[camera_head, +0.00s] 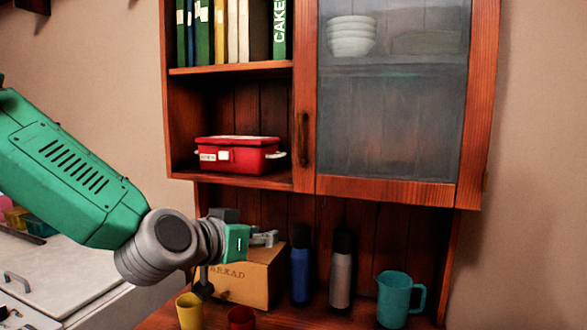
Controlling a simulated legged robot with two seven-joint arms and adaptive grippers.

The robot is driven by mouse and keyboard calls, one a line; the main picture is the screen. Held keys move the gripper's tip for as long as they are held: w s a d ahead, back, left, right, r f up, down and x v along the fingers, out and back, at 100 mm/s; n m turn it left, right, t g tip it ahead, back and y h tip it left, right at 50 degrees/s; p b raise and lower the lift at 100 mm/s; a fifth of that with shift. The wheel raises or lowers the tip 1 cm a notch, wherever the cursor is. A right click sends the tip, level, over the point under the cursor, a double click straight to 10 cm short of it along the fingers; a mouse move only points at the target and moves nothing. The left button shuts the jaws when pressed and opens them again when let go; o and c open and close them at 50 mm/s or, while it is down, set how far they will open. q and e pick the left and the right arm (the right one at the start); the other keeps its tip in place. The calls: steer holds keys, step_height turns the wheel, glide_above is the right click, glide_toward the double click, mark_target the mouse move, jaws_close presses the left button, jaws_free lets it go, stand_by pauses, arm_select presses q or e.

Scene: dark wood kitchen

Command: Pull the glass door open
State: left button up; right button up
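The glass door (392,120) is on the right half of the upper wall cabinet. It has a reddish wood frame and a dim glass pane, and it looks closed. Its dark upright handle (304,138) is on the left side of the frame. My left gripper (264,239) is below and left of the handle, in front of the bread box, and apart from the door. Its fingers are small and partly hidden by its own wrist, so I cannot tell whether they are open. My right gripper is not in view.
Open shelves left of the door hold books (240,30) and a red container (239,153). Below stand a bread box (247,284), a blue bottle (300,272), a grey bottle (341,275), a teal jug (396,300), a yellow cup (191,311) and a red cup (241,318).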

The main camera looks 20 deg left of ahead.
mark_target(301, 137)
arm_select(q)
step_height(301, 137, up, 17)
steer(key=s+d+t, duration=0.1)
steer(key=d+t, duration=0.1)
steer(key=t, duration=0.1)
steer(key=shift+m, duration=0.3)
steer(key=x, duration=0.4)
steer(key=p+x, duration=0.1)
steer(key=x, duration=0.3)
steer(key=p+x, duration=0.1)
steer(key=x, duration=0.4)
steer(key=shift+w+a+r, duration=0.15)
steer(key=shift+w+a, duration=0.05)
steer(key=shift+a, duration=0.1)
steer(key=shift+w+d, duration=0.2)
steer(key=shift+d, duration=0.15)
steer(key=shift+a, duration=0.7)
jaws_close()
steer(key=shift+d, duration=0.1)
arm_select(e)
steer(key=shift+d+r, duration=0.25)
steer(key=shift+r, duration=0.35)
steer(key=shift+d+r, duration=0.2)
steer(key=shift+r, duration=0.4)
